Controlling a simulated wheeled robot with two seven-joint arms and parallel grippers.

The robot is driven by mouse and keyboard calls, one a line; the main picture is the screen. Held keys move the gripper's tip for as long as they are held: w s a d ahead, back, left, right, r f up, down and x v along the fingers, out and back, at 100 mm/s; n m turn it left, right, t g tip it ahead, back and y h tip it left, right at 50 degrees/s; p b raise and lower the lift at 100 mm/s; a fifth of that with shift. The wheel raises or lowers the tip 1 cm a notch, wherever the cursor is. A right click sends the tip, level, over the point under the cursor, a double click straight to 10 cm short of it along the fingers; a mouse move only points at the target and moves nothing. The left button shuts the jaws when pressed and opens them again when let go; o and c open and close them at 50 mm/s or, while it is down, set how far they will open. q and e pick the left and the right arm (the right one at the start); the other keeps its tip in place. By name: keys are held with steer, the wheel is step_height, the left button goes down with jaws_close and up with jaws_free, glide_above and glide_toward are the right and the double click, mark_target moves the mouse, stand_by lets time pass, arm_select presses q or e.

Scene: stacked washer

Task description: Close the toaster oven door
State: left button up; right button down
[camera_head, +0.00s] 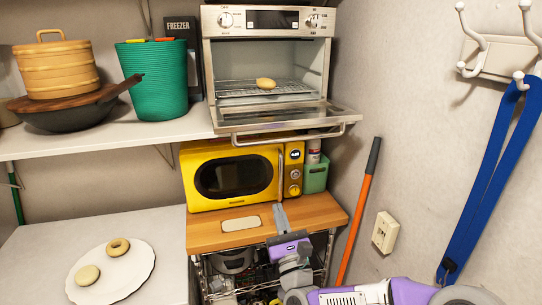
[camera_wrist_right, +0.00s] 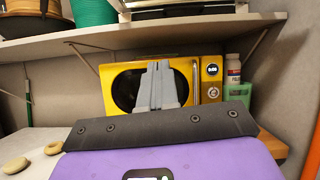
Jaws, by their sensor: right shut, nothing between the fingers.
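The toaster oven (camera_head: 266,22) stands on the shelf at the top centre of the head view. Its door (camera_head: 335,113) is open, folded down and out towards me, with the handle (camera_head: 300,135) along its front edge. Only the low part of the door shows at the top of the right wrist view (camera_wrist_right: 180,9). My right gripper (camera_head: 280,214) is below the door, in front of the yellow microwave. Its fingers (camera_wrist_right: 158,68) are together, point upward and hold nothing. My left gripper is not in view.
The yellow microwave (camera_head: 231,176) sits on a wooden board (camera_head: 210,235) under the oven. The shelf (camera_head: 150,133) edge lies left of the door. A pastry (camera_head: 265,83) is on the oven rack. An orange-handled pole (camera_head: 359,220) leans at the right wall.

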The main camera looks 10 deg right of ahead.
steer(key=w+r+m+p, duration=0.1)
steer(key=w+r+p, duration=0.2)
steer(key=w+r, duration=0.5)
step_height(320, 180, up, 4)
steer(key=shift+w+f+t, duration=0.1)
steer(key=shift+w+t, duration=0.3)
